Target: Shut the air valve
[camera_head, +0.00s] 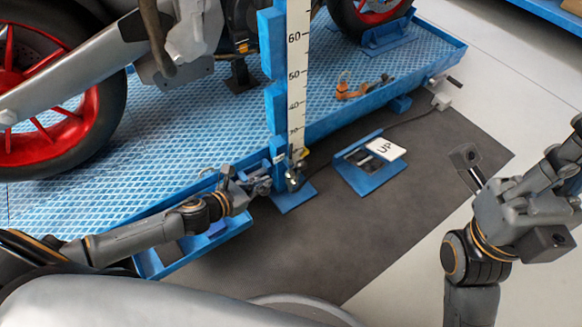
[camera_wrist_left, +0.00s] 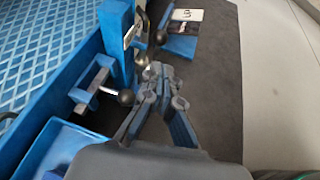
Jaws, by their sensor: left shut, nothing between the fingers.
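Black ball-knob levers stand at the foot of the blue measuring post (camera_head: 272,75). In the left wrist view one knob (camera_wrist_left: 126,97) is left of my fingers and another knob (camera_wrist_left: 161,37) is beyond them. I cannot tell for sure which lever is the air valve. My left gripper (camera_head: 266,186) is beside the post foot. In the left wrist view the left gripper (camera_wrist_left: 164,72) has its fingertips together and empty, close to the knobs but apparently not holding one.
A blue pedal plate with a white UP card (camera_head: 386,149) lies on the dark mat (camera_head: 420,170). A grey box with a black handle (camera_head: 441,101) sits at the lift's edge, with a cable. A motorcycle stands on the blue lift platform (camera_head: 190,125). A blue tray (camera_head: 228,236) is below my left arm.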

